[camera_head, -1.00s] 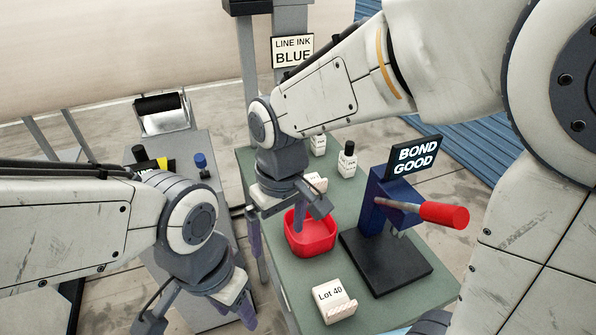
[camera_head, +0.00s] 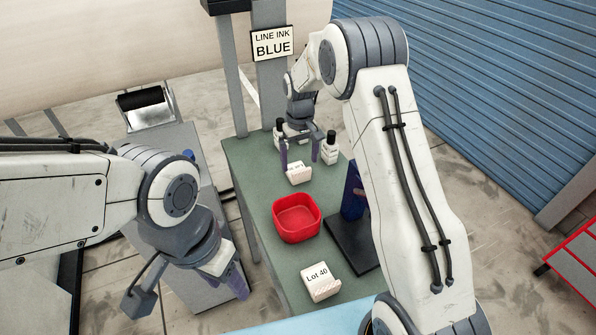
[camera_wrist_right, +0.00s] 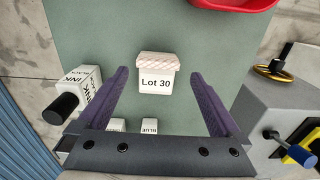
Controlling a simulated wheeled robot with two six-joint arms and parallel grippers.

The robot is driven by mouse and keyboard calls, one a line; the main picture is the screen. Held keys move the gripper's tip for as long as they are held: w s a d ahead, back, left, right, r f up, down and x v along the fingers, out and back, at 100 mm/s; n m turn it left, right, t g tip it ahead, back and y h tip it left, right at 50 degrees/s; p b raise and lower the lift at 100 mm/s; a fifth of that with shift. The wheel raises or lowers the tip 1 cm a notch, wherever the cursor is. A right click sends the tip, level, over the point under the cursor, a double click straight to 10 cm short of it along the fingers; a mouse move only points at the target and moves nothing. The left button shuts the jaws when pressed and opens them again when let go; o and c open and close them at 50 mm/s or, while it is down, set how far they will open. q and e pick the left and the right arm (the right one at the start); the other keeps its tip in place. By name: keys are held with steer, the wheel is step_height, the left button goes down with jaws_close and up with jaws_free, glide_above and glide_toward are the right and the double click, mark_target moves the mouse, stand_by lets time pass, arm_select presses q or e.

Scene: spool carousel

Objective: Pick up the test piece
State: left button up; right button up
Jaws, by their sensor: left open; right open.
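A similar white block labelled Lot 40 (camera_head: 320,283) sits near the table's front. My left gripper (camera_head: 230,280) is open, left of the table. No label names the test piece.
A red bin (camera_head: 297,218) stands between the two blocks. Ink bottles (camera_head: 329,150) stand close to my right gripper; one also shows at left in the wrist view (camera_wrist_right: 82,92). A dark-based press (camera_head: 352,240) is partly hidden by my right arm. A sign reads LINE INK BLUE (camera_head: 272,43).

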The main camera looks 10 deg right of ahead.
mark_target(301, 171)
steer(key=shift+f, duration=0.45)
step_height(301, 171, down, 4)
steer(key=shift+d+r+p, duration=0.15)
steer(key=shift+r+p, duration=0.05)
steer(key=shift+p, duration=0.8)
steer(key=shift+w+f, duration=0.1)
steer(key=shift+f, duration=0.25)
steer(key=shift+c, duration=0.3)
steer(key=c, duration=1.2)
